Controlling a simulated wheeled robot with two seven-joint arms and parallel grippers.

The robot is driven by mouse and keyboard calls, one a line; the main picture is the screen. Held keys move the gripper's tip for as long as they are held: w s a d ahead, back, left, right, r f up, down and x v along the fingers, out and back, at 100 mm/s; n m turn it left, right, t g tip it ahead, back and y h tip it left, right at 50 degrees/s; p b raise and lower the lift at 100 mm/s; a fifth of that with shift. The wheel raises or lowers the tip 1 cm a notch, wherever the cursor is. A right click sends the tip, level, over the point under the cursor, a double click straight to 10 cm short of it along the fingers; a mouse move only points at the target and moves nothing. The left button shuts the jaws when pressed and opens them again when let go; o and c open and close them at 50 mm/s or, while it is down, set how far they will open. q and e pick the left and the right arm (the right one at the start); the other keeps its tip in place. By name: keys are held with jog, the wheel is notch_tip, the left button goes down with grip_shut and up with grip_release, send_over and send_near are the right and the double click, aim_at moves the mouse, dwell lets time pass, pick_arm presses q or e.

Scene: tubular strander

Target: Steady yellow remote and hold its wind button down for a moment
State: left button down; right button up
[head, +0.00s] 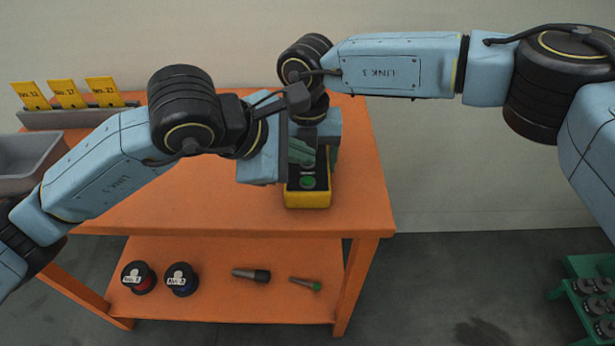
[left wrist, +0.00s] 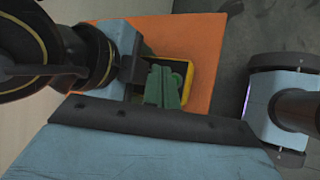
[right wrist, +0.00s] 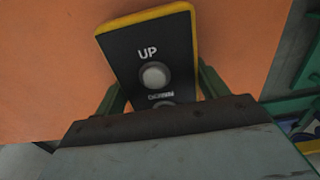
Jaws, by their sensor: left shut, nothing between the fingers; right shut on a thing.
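The yellow remote (head: 307,198) lies on the orange table with its black face up, and a green button (head: 308,182) shows near its front end. The right wrist view shows its other end, with a pale button (right wrist: 154,75) marked UP and a DOWN label below. No wind label is readable. My right gripper (right wrist: 158,92) is shut on the remote, one green finger along each side. My left gripper (left wrist: 162,80) is shut and empty, its green fingertips over the remote close to the green button (left wrist: 178,79). I cannot tell whether they touch the face.
The table (head: 215,209) is clear in front. Yellow number cards (head: 67,94) stand at the back left beside a grey bin (head: 30,160). A green rack (head: 590,290) stands at the right.

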pick_arm(q)
jog(key=shift+r, duration=1.4)
pick_arm(e)
jog(key=o, duration=1.3)
notch_tip(320, 180, up, 12)
jog(key=shift+r, duration=0.15)
